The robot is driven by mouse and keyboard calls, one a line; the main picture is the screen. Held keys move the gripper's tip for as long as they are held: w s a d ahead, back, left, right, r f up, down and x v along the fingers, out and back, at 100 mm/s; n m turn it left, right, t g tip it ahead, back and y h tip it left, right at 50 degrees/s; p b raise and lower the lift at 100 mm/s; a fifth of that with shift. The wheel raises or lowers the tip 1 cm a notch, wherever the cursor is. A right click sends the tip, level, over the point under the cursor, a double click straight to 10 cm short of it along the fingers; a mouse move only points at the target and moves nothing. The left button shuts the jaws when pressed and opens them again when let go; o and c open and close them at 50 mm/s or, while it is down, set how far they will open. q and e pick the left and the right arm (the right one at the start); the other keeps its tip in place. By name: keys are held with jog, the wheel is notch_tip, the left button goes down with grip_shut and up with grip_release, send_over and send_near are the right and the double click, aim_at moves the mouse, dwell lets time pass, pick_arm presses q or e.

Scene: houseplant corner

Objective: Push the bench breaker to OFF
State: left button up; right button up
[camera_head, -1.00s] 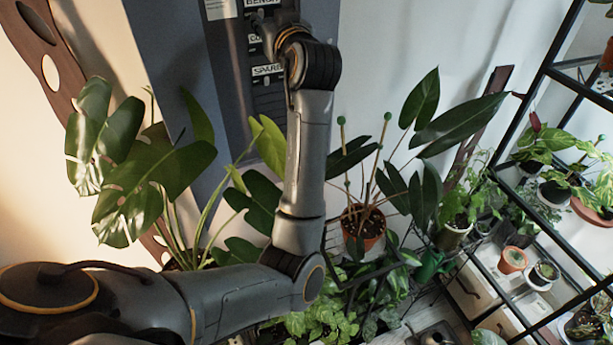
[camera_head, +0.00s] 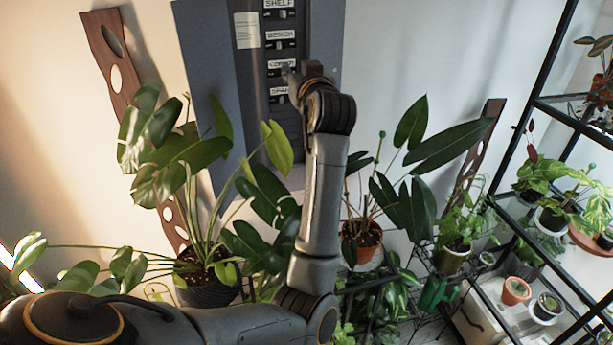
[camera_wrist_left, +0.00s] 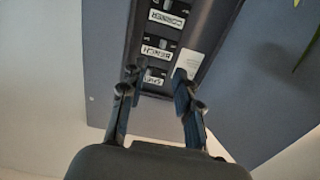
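The breaker panel (camera_head: 250,90) is a dark strip in a blue-grey cabinet, with labelled rows for shelf, bench, corner and spare. The bench breaker (camera_head: 280,45) sits under its label in the head view; its label (camera_wrist_left: 157,52) appears upside down in the wrist view. My left gripper (camera_head: 290,76) is in front of the panel, over the corner row in the head view. In the wrist view the left gripper (camera_wrist_left: 155,75) has its two fingers apart with nothing between them, pointing at the bench and shelf rows. Contact cannot be told. My right gripper is out of view.
A large-leaved potted plant (camera_head: 207,285) stands left of my forearm, its leaves reaching the cabinet. Another plant in a terracotta pot (camera_head: 362,245) is right of it. A black-framed plant shelf (camera_head: 540,135) stands at the right.

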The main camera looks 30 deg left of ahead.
pick_arm(q)
jog(key=s+d+f+m+h, duration=0.2)
jog(key=f, duration=0.8)
jog(key=s+d+f+m+g+h, duration=0.1)
jog(key=s+d+f+m+h, duration=0.1)
jog(key=f, duration=0.9)
jog(key=shift+s+h, duration=0.5)
jog(key=shift+s, duration=0.05)
